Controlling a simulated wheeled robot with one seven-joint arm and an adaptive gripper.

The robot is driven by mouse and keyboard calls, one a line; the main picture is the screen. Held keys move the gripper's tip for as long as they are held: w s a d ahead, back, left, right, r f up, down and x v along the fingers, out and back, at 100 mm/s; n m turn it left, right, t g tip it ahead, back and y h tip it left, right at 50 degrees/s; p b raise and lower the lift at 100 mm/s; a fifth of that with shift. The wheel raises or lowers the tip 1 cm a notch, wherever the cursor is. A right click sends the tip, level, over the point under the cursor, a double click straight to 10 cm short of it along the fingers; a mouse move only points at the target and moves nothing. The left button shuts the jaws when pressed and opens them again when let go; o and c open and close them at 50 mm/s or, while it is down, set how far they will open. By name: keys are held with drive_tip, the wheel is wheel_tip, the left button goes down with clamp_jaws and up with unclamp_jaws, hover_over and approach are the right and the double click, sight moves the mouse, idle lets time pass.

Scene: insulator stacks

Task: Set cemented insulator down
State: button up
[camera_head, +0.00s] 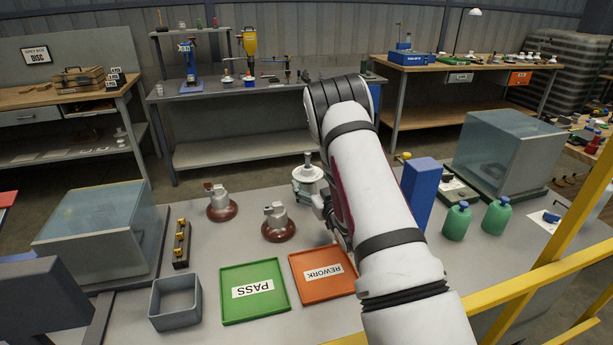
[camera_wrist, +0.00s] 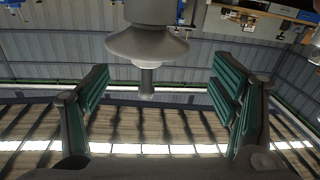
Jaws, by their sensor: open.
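A pale grey insulator (camera_head: 308,180) with an upright stem stands upright on the bench, just left of my arm. In the wrist view a grey insulator disc with a pin (camera_wrist: 148,45) shows at the top centre, between the finger lines and apart from both fingers. My gripper (camera_wrist: 162,75) is open, with a green-padded finger on each side. In the head view my gripper is mostly hidden behind my arm. Two brown insulators with metal caps, one farther left (camera_head: 221,207) and one nearer (camera_head: 278,226), stand on the bench. Which one is cemented I cannot tell.
A green PASS tray (camera_head: 236,304) and an orange REWORK tray (camera_head: 317,292) lie in front, with a grey bin (camera_head: 175,303) to their left. A blue block (camera_head: 418,195) and two green bottles (camera_head: 457,222) stand right of my arm. Yellow rails (camera_head: 555,265) cross the right.

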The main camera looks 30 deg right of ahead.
drive_tip(key=s+a+r+m+g, duration=0.1)
drive_tip(key=s+a+r+g, duration=0.4)
drive_tip(key=r, duration=0.4)
drive_tip(key=s+a+r+g, duration=0.2)
drive_tip(key=s+a+r, duration=0.45)
drive_tip(key=r, duration=0.25)
drive_tip(key=s+a+r+n+g+y, duration=0.1)
drive_tip(key=s+a, duration=0.5)
drive_tip(key=s, duration=0.9)
drive_tip(key=s+a+r+g+y, duration=0.2)
drive_tip(key=s+a+g, duration=0.4)
drive_tip(key=s, duration=0.9)
drive_tip(key=shift+s+a+r+n, duration=0.15)
drive_tip(key=shift+a+r+n, duration=0.3)
drive_tip(key=shift+a, duration=0.25)
drive_tip(key=shift+r, duration=0.15)
